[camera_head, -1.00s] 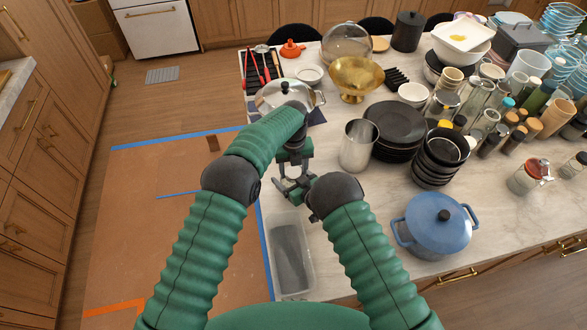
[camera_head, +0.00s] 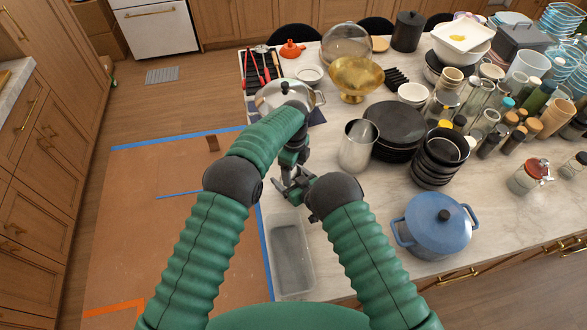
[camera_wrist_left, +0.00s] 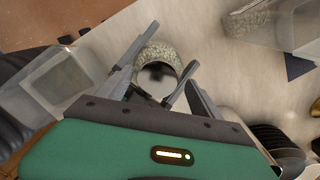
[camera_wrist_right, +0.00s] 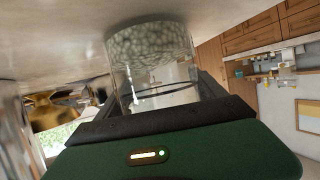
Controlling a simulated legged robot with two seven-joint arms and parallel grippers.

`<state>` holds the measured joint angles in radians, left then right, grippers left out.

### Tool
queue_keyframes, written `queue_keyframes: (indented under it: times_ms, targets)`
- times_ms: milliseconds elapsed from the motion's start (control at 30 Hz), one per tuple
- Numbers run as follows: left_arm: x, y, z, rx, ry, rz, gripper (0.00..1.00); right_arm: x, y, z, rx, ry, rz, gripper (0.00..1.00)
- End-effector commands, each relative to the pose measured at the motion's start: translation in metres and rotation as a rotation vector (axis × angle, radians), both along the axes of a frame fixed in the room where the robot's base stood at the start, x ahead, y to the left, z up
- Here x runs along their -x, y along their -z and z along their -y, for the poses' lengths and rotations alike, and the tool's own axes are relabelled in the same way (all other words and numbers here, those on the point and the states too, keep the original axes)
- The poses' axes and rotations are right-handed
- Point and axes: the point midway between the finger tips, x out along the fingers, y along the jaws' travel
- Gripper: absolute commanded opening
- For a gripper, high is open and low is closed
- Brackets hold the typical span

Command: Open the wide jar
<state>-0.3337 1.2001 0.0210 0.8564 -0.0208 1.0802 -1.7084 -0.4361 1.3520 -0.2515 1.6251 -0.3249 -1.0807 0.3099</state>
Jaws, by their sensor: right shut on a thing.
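The wide jar (camera_wrist_right: 150,50) is clear glass with pale speckled contents. In the right wrist view it stands on the counter between the fingers of my right gripper (camera_wrist_right: 158,82), which is shut on it. The left wrist view shows the jar (camera_wrist_left: 160,55) from above, with a dark round top. My left gripper (camera_wrist_left: 175,47) is over the jar, its fingers apart on either side of the top; I cannot tell whether they touch it.
A clear tray (camera_head: 310,280) lies at the counter's near left edge. A steel cylinder (camera_head: 357,148), black plates (camera_head: 398,122) and black bowls (camera_head: 432,172) stand to the right. A blue pot (camera_head: 437,230) is at the near right. A lidded steel pot (camera_head: 268,98) is behind.

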Motion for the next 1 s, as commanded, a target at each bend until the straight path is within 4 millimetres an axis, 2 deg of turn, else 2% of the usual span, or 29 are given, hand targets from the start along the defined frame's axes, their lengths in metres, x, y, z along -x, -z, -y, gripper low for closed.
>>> queue_keyframes:
  times_ms: [267, 367, 533, 667, 767, 900, 1000]
  targets:
    - [0.000, -0.001, -0.001, -0.002, 0.000, -0.001, 0.75, -0.001, 0.000, 0.001, 0.000, 0.003, 0.000, 0.00]
    - [0.000, -0.010, -0.001, -0.001, 0.001, 0.000, 0.75, -0.001, 0.000, 0.001, 0.000, 0.003, 0.000, 0.00]
    - [0.000, -0.037, -0.001, -0.001, 0.001, 0.000, 0.75, -0.001, 0.000, 0.002, 0.000, 0.003, 0.000, 0.00]
    - [0.000, -0.047, -0.001, -0.002, 0.017, -0.001, 0.77, -0.001, 0.000, 0.002, 0.000, 0.003, 0.000, 0.00]
    - [0.000, -0.056, -0.001, -0.002, 0.137, -0.001, 0.77, -0.001, 0.000, 0.002, 0.000, 0.003, 0.000, 0.00]
    - [0.000, -0.073, -0.002, -0.002, 0.380, 0.000, 0.77, -0.001, 0.000, 0.002, 0.000, 0.003, 0.000, 0.00]
    - [0.000, -0.076, -0.002, -0.002, 0.477, -0.002, 0.77, -0.001, 0.000, 0.002, 0.000, 0.003, 0.000, 0.00]
